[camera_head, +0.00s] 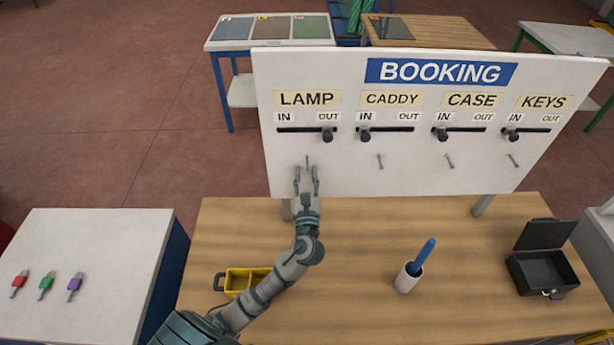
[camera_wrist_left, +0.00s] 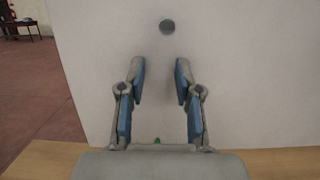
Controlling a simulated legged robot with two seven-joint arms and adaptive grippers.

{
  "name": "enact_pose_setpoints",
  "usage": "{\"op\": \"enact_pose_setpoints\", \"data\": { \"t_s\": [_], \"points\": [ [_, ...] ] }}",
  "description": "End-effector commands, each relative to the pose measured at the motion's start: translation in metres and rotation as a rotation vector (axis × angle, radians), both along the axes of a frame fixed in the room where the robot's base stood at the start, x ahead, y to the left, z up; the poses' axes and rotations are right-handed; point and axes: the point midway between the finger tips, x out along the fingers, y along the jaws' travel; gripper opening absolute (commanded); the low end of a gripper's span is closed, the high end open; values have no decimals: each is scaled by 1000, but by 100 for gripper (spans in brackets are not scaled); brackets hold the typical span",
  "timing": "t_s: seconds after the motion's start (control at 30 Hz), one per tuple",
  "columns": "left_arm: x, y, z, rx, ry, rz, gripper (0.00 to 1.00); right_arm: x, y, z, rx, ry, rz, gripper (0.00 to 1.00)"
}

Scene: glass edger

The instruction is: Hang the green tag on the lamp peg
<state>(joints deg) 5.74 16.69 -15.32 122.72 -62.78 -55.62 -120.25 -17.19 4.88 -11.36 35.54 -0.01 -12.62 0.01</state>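The green tag (camera_head: 46,285) lies on the white side table at the left, between a red tag (camera_head: 18,281) and a purple tag (camera_head: 75,284). The lamp peg (camera_head: 307,160) sticks out of the booking board below the LAMP label; nothing hangs on it. In the left wrist view the peg (camera_wrist_left: 167,26) shows end-on above the fingertips. My left gripper (camera_head: 307,181) is just below the peg, in front of the board. Its fingers (camera_wrist_left: 160,82) are apart with nothing between their tips. A tiny green spot shows near the palm; I cannot tell what it is. My right gripper is not in view.
The white booking board (camera_head: 430,175) stands on the wooden table (camera_head: 370,310). Its lamp slider knob (camera_head: 327,135) is on the OUT side; the others are on IN. A yellow bin (camera_head: 236,283), a white cup (camera_head: 407,280) with a blue-handled tool and a dark open case (camera_head: 545,268) stand in front.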

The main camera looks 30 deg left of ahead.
Motion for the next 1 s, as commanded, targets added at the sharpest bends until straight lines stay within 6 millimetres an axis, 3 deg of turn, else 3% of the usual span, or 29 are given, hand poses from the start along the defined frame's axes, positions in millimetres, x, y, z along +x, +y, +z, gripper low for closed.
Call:
{"op": "enact_pose_setpoints", "data": {
  "t_s": [0.37, 0.8, 1.0],
  "points": [
    [-8, -5, -3, -2, 2, -2, 36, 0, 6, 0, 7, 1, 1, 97],
    [-81, -49, -25, -2, 4, -1, 36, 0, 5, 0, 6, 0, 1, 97],
    [-97, -58, -28, -3, 2, 0, 36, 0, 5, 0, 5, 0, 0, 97]
  ]
}}
